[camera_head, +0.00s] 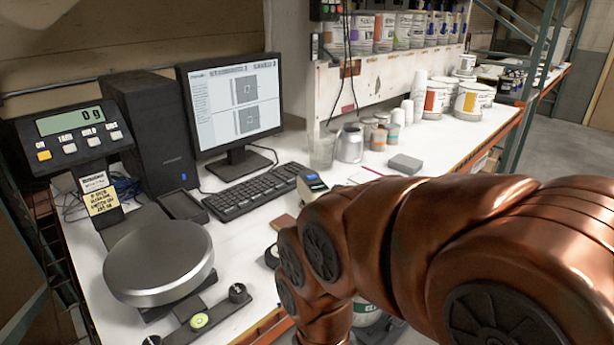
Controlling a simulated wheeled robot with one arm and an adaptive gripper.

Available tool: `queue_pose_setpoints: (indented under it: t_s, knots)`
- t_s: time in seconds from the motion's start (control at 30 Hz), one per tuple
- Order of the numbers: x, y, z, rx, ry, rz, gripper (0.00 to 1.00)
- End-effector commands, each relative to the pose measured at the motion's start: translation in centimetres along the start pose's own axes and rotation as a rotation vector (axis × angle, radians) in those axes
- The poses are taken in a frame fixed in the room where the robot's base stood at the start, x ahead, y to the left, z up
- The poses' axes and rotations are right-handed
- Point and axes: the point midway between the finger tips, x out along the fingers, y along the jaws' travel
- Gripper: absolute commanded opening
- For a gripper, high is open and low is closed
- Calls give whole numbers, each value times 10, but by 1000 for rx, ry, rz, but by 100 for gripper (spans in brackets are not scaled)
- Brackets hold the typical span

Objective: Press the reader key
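A small device with a lit screen (313,182), which may be the reader, stands on the white bench right of the keyboard. My arm hides its lower part, and I cannot make out a key on it. My copper-coloured arm comes in from the right and bends down in front of the bench. My gripper does not show; the end of the arm runs out of the bottom of the picture. A small dark part shows at the arm's left edge, and I cannot tell what it is.
A scale display (72,135) reads 0 g, above its round metal pan (159,262). A monitor (232,100), a computer tower (150,130) and a keyboard (255,192) stand behind. Cans (472,98), cups (418,85) and a grey box (405,164) stand further right. The bench front edge is partly hidden.

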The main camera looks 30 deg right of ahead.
Motion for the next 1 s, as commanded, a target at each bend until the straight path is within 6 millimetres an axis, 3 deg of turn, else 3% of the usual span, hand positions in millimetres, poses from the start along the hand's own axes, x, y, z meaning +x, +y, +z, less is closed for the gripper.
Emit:
queue_pose_setpoints:
  t_s: [0.07, 0.43, 1.0]
  knots:
    - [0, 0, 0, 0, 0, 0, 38]
    - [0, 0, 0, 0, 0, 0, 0]
    - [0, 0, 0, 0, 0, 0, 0]
